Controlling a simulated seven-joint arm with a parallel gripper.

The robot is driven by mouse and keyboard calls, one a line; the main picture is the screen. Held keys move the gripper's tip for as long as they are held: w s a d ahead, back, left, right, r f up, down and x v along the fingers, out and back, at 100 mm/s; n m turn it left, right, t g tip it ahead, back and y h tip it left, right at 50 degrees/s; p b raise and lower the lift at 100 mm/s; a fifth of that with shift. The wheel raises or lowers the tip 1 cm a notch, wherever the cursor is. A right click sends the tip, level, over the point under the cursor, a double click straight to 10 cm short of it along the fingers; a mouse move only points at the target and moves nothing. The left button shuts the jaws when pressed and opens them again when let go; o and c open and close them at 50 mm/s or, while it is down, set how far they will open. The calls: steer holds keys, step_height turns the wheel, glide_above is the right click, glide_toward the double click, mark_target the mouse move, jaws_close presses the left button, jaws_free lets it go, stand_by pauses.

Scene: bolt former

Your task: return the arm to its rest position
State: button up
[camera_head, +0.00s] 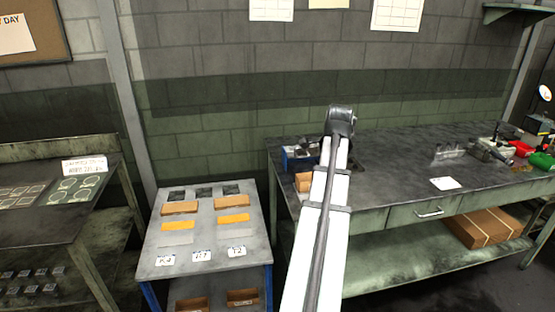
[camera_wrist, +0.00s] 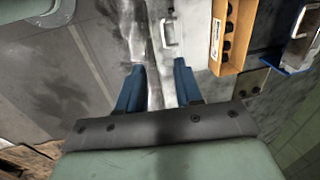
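My arm (camera_head: 321,220) reaches up from the bottom centre in the head view, in front of the workbench (camera_head: 400,165), with its dark end joint (camera_head: 341,121) above the bench. My gripper is hidden behind the arm in that view. In the wrist view my gripper (camera_wrist: 159,67) shows two blue fingers that stand apart.
A blue bin (camera_head: 300,160) and a small orange box (camera_head: 303,182) are close to the arm's left. Tools and a green item (camera_head: 541,161) lie at the bench's right. The bench's middle is mostly clear.

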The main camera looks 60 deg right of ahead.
steer(key=w+a+f+n+y, duration=0.1)
steer(key=w+a+f+n, duration=0.1)
steer(key=w+a+f, duration=0.4)
steer(key=w+a+f+n+g, duration=0.1)
steer(key=w+f+n, duration=0.1)
steer(key=w+f, duration=0.35)
steer(key=w+a+f+n+y, duration=0.1)
steer(key=w+a+f+n, duration=0.2)
steer(key=f, duration=0.5)
steer(key=w+a+f+n+g+y, duration=0.1)
steer(key=w+a+f+n, duration=0.2)
steer(key=a+f, duration=0.6)
steer(key=w+a+f+n+g, duration=0.1)
steer(key=w+a+f+n, duration=0.15)
steer(key=a+f, duration=0.6)
steer(key=s+a+f+n+g, duration=0.1)
steer(key=s+a+f+n, duration=0.2)
steer(key=a+f, duration=0.55)
steer(key=s+a+f+n+g, duration=0.1)
steer(key=s+a+f+n, duration=0.4)
steer(key=a, duration=0.6)
steer(key=s+a+f+n+g+h, duration=0.1)
steer(key=s+a+f+n+g, duration=0.2)
steer(key=s+a+f+n, duration=0.3)
steer(key=s+a+f, duration=0.4)
steer(key=s+a, duration=0.2)
steer(key=s, duration=0.2)
steer(key=shift+s+a+f+h, duration=0.15)
steer(key=shift+a+f+h, duration=0.15)
